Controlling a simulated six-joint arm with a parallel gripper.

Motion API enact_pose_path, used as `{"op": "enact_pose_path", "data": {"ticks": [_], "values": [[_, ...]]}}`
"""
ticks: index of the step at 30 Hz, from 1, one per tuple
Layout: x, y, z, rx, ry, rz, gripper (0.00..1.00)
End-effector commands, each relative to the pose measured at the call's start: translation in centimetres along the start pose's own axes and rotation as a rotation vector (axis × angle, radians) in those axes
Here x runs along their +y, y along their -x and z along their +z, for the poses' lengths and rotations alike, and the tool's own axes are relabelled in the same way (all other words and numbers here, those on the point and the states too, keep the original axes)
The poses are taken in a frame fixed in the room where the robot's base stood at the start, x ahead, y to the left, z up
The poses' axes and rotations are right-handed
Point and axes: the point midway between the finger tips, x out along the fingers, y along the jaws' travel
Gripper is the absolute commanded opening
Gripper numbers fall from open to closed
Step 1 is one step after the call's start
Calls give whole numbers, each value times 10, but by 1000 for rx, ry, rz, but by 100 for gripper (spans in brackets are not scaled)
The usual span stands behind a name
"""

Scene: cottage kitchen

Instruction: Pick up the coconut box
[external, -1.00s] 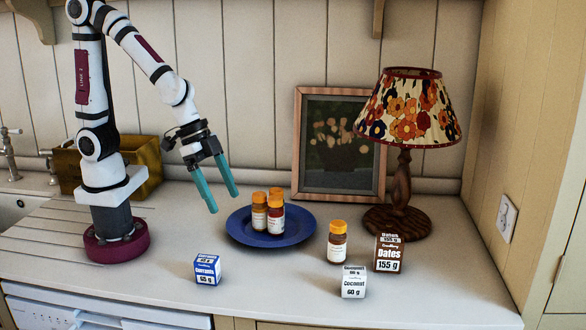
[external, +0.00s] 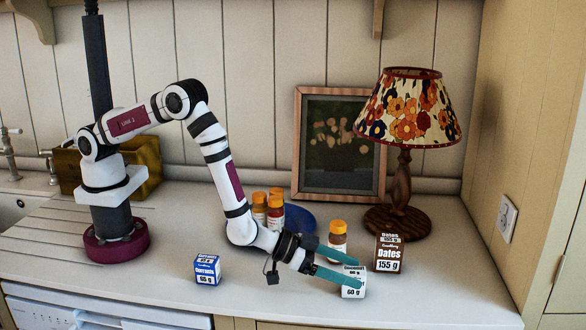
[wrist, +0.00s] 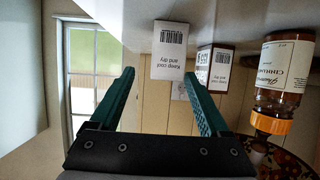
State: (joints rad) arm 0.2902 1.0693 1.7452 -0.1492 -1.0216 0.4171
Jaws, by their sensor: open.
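The coconut box (external: 353,292) is a small white box standing on the counter at the right front in the external view. It shows in the wrist view as a white face with a barcode (wrist: 173,48), just ahead of the fingertips and right of centre between them. My gripper (external: 358,272) is open, low over the counter, its two teal fingers pointing right. In the external view the fingers partly cover the box. In the wrist view the gripper (wrist: 158,72) has nothing between its fingers, and the right fingertip overlaps the box's edge. I cannot tell whether it touches.
The brown dates box (external: 389,254) stands right behind the coconut box. An orange-capped bottle (external: 337,240) stands behind the fingers. The blue currants box (external: 207,270) is left. A lamp (external: 404,180) stands behind.

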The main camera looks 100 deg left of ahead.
Motion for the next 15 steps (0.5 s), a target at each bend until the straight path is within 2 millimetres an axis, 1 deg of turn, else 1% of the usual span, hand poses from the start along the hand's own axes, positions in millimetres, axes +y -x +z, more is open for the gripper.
{"op": "enact_pose_path", "data": {"ticks": [2, 6, 9, 12, 15], "values": [[-1, -8, 1, 1, 1, -1, 80], [-8, -35, 6, 1, 1, -2, 80], [-7, -50, 5, 1, 1, -1, 80], [-7, -55, 5, 1, 1, -1, 80], [-7, -55, 5, 0, 1, 0, 80]]}}
